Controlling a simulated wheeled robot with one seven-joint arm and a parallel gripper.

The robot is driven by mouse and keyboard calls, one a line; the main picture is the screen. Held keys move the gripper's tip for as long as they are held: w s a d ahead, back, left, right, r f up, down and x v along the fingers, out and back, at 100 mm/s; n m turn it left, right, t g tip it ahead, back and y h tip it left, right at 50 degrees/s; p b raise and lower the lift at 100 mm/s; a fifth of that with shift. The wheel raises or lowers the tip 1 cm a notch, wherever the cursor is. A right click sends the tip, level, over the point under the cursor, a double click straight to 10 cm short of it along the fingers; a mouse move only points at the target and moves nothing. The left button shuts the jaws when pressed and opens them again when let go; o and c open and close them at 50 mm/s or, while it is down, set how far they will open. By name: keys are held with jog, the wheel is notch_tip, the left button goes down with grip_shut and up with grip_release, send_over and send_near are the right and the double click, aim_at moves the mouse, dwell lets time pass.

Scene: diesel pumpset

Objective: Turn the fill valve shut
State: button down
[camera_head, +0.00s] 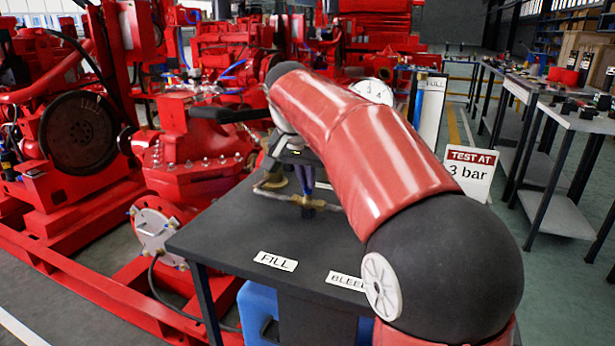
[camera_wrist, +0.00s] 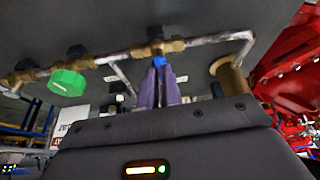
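The black test bench (camera_head: 225,240) carries a FILL label (camera_head: 275,261) and a BLEED label (camera_head: 345,281). A brass valve fitting (camera_head: 308,201) on a pipe stands behind the labels. In the wrist view the brass fitting (camera_wrist: 158,47) has a small blue handle (camera_wrist: 159,61), which I take for the fill valve. My gripper (camera_wrist: 161,72) has its purple fingers close together at the blue handle. Whether they press on it is unclear. In the head view my arm hides much of the gripper (camera_head: 306,180). A green knob (camera_wrist: 68,82) sits on the same pipe line.
A round gauge (camera_head: 372,91) stands behind my arm, its reading hard to make out. A "TEST AT 3 bar" sign (camera_head: 470,172) and a FULL-marked column (camera_head: 432,112) stand at the right. A red pump (camera_head: 195,150) is close at the left. Pipes (camera_wrist: 120,75) surround the handle.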

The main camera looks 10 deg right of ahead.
jog(key=shift+m, duration=0.4)
jog(key=c, duration=1.6)
grip_release()
jog(key=shift+r, duration=0.1)
jog(key=v, duration=0.7)
jog(key=shift+a+r, duration=0.25)
jog(key=shift+s, duration=0.1)
